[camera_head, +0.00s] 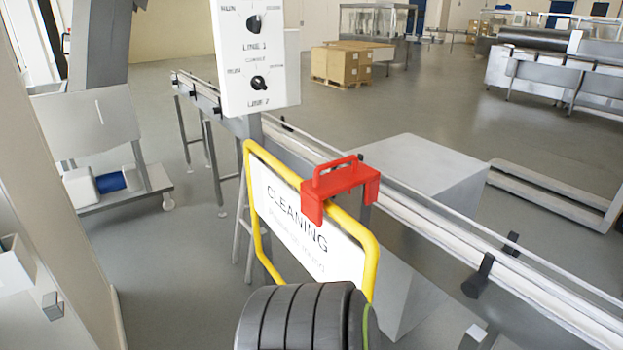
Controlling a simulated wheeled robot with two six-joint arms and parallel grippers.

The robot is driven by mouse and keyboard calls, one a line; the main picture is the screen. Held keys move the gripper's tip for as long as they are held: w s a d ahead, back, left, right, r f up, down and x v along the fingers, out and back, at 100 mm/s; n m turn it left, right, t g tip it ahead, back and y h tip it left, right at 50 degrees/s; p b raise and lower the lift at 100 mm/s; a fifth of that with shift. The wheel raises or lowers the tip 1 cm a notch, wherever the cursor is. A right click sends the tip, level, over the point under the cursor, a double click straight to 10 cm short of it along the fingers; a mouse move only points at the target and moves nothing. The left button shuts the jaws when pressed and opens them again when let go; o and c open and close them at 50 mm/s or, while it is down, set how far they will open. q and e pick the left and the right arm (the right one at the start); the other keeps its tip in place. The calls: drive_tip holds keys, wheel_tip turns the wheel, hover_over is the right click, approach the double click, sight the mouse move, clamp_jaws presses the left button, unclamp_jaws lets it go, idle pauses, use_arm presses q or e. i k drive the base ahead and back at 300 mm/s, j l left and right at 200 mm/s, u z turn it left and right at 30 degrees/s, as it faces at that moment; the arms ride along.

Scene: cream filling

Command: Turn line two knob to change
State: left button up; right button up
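A white control panel (230,72) stands on a post at the top of the head view. The lower black knob (258,83) is the one marked LINE 2. A label reading RUN sits at its upper left, and other labels above and to its right are too small to read surely. I cannot tell which label the knob points to. The upper black knob (253,23) has a LINE 1 label under it. Neither knob has a gripper touching it. I see no gripper clearly in this view.
A yellow frame (371,255) with a white CLEANING sign (300,229) and a red clip-like holder (343,181) stands below the panel. A long conveyor (440,238) runs behind it. A black ribbed object (300,318) fills the bottom middle. Cartons (340,65) stand far back.

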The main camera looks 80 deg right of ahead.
sight(258, 83)
drive_tip(key=z, duration=2.5)
